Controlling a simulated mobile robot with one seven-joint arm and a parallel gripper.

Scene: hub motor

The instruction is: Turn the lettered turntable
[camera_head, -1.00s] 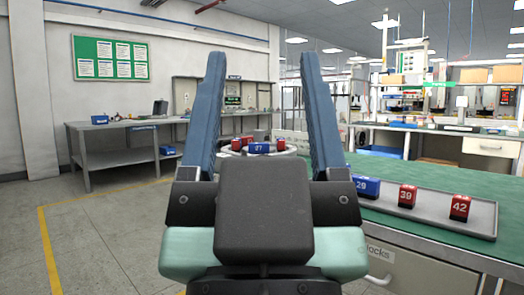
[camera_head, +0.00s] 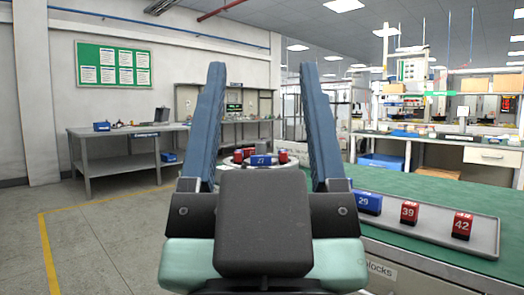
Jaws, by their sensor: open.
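The turntable (camera_head: 236,166) is a round pale disc seen between my gripper's fingers, beyond them. A blue block marked 27 (camera_head: 262,160) stands on it, with a red block on either side, one of them on the right (camera_head: 283,156). No letters on the turntable can be read from here, and its near part is hidden behind my gripper. My gripper (camera_head: 260,75) is open, its two long blue fingers pointing up and forward with nothing between them. It appears apart from the turntable.
A green-topped bench (camera_head: 420,200) on the right bears a grey tray (camera_head: 484,236) with a blue block 29 (camera_head: 368,203) and red blocks 39 (camera_head: 409,212) and 42 (camera_head: 462,225). A grey table (camera_head: 120,135) stands at back left. The left floor is clear.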

